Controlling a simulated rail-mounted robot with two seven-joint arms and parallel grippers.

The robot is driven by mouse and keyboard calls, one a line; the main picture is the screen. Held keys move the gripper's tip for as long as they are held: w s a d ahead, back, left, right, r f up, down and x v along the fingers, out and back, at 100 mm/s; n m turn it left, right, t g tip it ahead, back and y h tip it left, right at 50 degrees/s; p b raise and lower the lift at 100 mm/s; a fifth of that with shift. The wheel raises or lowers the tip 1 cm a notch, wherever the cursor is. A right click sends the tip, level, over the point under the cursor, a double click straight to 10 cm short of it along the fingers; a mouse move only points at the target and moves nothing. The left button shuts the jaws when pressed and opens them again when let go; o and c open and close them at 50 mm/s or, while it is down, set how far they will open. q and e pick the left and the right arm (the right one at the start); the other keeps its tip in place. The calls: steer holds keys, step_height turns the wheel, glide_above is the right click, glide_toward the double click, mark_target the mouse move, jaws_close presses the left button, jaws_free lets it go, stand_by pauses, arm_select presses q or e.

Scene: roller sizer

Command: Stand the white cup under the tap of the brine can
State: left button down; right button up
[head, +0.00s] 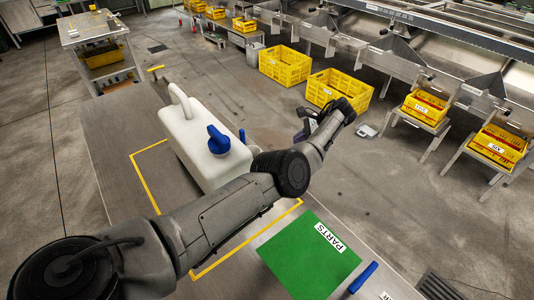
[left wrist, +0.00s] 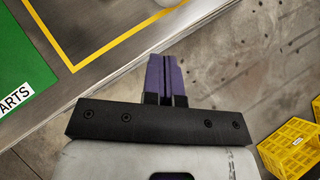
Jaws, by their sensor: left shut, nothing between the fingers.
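The brine can (head: 205,150) is a white canister with a handle and a blue cap. It stands on the bench inside a yellow outline. A small blue piece at its right side (head: 242,136) may be its tap; my left arm crosses in front of the can's lower part. My left gripper (head: 307,117) is right of the can, out past the bench edge over the floor. Its purple fingers are shut and empty in the left wrist view (left wrist: 166,78). My right gripper is out of view.
A green PARTS mat (head: 308,258) lies on the bench (head: 112,130) near the front, with a blue bar (head: 363,277) beside it. Yellow crates (head: 286,65) stand on the floor beyond. A steel machine with chutes runs along the back right. Bare bench shows left of the can.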

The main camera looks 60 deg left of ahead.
arm_select(q)
steer(key=x, duration=1.1)
steer(key=shift+s+a+r, duration=0.1)
steer(key=shift+s+r, duration=0.1)
steer(key=shift+r, duration=0.1)
steer(key=shift+s+a, duration=0.35)
steer(key=shift+s, duration=0.2)
steer(key=shift+s+a, duration=0.4)
steer(key=shift+s, duration=0.15)
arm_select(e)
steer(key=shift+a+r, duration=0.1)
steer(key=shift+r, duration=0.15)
arm_select(q)
steer(key=shift+r+p, duration=0.1)
steer(key=shift+p, duration=0.25)
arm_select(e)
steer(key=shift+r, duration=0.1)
